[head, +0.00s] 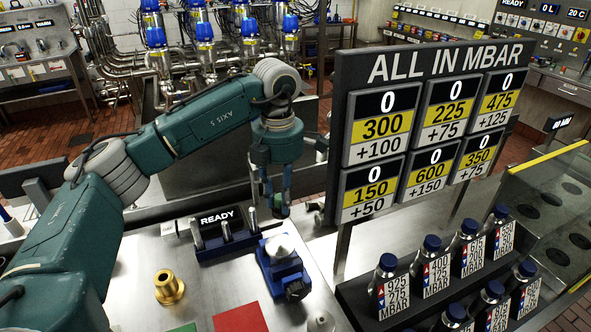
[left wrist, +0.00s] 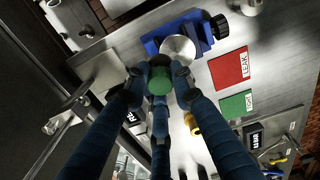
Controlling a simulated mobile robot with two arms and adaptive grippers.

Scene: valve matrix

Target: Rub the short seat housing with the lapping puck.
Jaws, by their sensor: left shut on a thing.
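My left gripper (head: 275,198) is above the bench's far side, fingers down, behind the blue vise (head: 284,270). In the left wrist view its fingers (left wrist: 158,80) are shut around a green round piece, likely the lapping puck (left wrist: 158,84). A pale silver round-topped piece (head: 279,246) sits in the vise; it also shows in the left wrist view (left wrist: 179,49), next to the gripper. I cannot tell for sure whether it is the short seat housing. A brass flanged piece (head: 168,287) stands upright on the bench, left of the vise. My right gripper is out of view.
A lever unit with a READY display (head: 222,237) stands just left of the vise. Red (head: 240,318) and green (head: 183,328) pads lie in front. A tall pressure board (head: 425,130) and a rack of labelled blue-capped bottles (head: 388,285) stand at the right.

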